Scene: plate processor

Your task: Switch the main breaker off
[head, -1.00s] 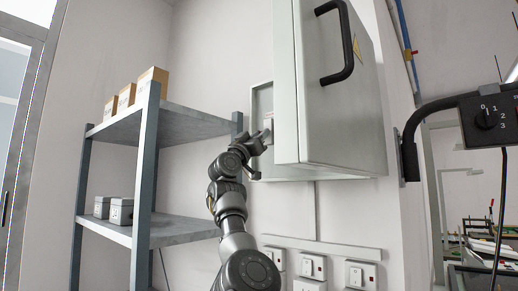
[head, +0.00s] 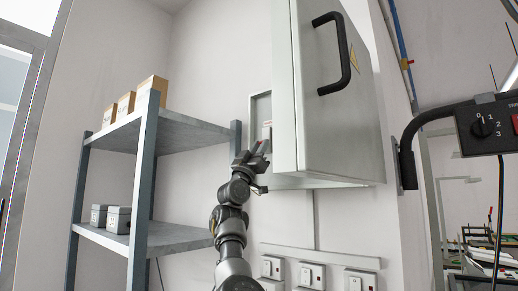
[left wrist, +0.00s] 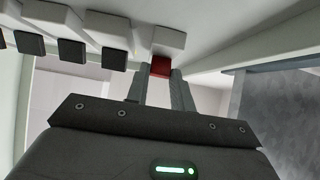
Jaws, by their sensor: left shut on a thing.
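The grey electrical cabinet (head: 262,104) hangs on the wall with its door (head: 345,115) swung open. The main breaker (left wrist: 168,40) is a white block with a red lever (left wrist: 160,67), at the end of a row of breakers with black levers (left wrist: 72,50). My left gripper (left wrist: 160,78) is shut on the red lever, one finger on each side. In the head view my left gripper (head: 254,158) is at the cabinet's lower part, left of the door, with a bit of red at its fingertips. The door hides most of the cabinet's inside. My right gripper is out of view.
The open door stands close to the right of my left gripper. A metal shelf (head: 185,133) with cardboard boxes (head: 152,90) and small grey boxes (head: 118,219) stands to the left. Wall switches (head: 312,276) sit below the cabinet. A black bracket with a control box (head: 485,125) is at the right.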

